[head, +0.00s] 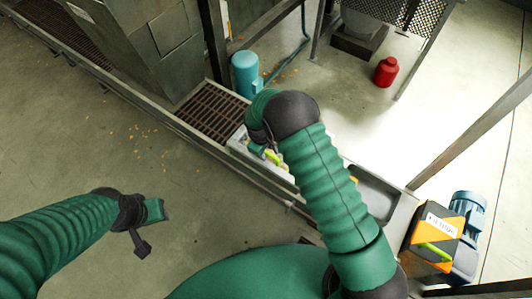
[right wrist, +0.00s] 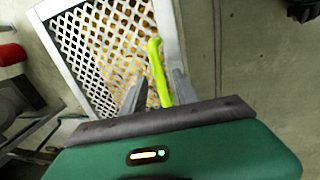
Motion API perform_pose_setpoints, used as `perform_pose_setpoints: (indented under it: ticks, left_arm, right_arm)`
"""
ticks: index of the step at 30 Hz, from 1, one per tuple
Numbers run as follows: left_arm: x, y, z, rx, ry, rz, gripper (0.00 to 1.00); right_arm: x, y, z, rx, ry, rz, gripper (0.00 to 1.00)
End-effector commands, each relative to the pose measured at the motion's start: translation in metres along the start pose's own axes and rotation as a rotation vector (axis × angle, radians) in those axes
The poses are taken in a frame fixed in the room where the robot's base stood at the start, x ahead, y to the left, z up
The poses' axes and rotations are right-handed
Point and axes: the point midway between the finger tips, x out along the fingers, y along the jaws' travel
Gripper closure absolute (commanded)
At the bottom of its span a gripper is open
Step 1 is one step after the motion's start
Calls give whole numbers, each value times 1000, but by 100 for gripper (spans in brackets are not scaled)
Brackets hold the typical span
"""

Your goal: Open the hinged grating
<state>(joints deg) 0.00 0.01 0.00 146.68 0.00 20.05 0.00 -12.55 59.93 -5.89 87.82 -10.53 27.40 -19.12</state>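The hinged grating shows in the right wrist view as a white framed diamond mesh (right wrist: 88,60), with orange-yellow material behind it. A yellow-green handle (right wrist: 156,62) stands at its right edge. My right gripper (right wrist: 160,80) is open, with one finger on each side of the handle; I see small gaps between fingers and handle. In the head view my right gripper (head: 263,147) is beside the handle (head: 273,158), partly hidden by my wrist; most of the grating is hidden there. My left gripper (head: 153,228) hangs over bare floor, empty, its fingers unclear.
A dark slatted grate (head: 212,110) covers the trough beside a grey machine (head: 150,45). A teal cylinder (head: 245,73) stands behind it. A red canister (head: 386,71) and an orange-black box (head: 433,231) with a blue motor (head: 468,215) are to the right.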

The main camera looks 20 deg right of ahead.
Motion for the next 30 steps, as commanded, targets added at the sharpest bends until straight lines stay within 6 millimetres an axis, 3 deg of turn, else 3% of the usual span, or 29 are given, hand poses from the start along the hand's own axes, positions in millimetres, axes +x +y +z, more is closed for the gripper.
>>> perform_pose_setpoints:
  ticks: [10, 18, 30]
  left_arm:
    - [2, 0, 0, 0, 0, 0, 64]
    - [2, 0, 0, 0, 0, 0, 64]
    - [2, 0, 0, 0, 0, 0, 64]
  right_arm:
    - [6, 0, 0, 0, 1, 1, 65]
    - [6, 0, 0, 0, 1, 0, 100]
    - [6, 0, 0, 0, 1, 0, 100]
